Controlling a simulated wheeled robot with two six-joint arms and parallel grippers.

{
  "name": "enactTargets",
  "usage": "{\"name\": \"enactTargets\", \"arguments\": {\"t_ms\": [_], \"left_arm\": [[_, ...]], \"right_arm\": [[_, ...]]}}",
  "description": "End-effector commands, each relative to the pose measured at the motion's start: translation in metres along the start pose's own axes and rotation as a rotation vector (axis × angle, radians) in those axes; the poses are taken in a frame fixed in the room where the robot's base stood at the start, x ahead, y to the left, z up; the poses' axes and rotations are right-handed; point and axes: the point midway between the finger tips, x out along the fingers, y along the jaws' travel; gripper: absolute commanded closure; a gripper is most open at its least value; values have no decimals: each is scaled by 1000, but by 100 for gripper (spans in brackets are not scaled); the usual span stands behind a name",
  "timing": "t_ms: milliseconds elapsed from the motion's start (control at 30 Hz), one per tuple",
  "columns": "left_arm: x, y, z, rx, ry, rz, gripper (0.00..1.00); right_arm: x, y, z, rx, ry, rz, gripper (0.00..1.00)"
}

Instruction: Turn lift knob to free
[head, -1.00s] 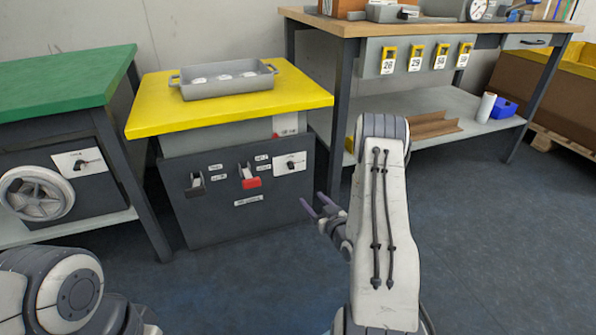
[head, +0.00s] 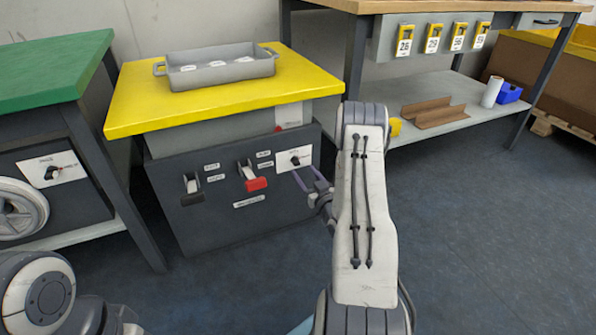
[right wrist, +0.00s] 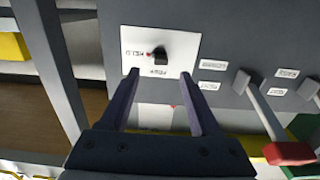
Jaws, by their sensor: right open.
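A small black knob (head: 295,160) sits on a white plate at the right of the grey front panel under the yellow top. In the right wrist view the knob (right wrist: 160,54) shows a small red mark at its left, with lettering beside and below it on the plate (right wrist: 182,40). My right gripper (head: 307,176) is open and empty, just below and in front of the knob. In the wrist view its fingertips (right wrist: 160,73) are spread to either side, below the knob and apart from it. My left arm shows at the lower left; its gripper is out of view.
A black-ended lever (head: 192,188) and a red-ended lever (head: 252,178) stick out left of the knob. A grey tray (head: 218,68) stands on the yellow top (head: 130,110). Another knob (head: 52,172) is under the green top (head: 50,70). Open floor lies at right.

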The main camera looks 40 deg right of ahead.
Motion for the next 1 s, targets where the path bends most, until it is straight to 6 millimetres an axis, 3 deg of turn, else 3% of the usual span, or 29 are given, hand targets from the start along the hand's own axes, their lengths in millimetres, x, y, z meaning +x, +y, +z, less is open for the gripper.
{"name": "enactTargets", "arguments": {"t_ms": [33,300,633,667,800,833,1000], "left_arm": [[10,-1,1,0,0,0,65],[24,-2,1,0,0,0,65],[24,-2,1,0,0,0,65],[24,-2,1,0,0,0,65],[24,-2,1,0,0,0,65],[24,-2,1,0,0,0,65],[24,-2,1,0,0,0,65]], "right_arm": [[10,1,4,-5,5,-1,36],[42,1,2,-2,1,1,36],[48,-2,0,0,0,-2,36],[48,-2,0,0,0,-2,40],[48,-2,0,0,0,-2,94],[47,-2,0,0,0,-2,100],[47,-3,0,-2,0,-3,100]]}}
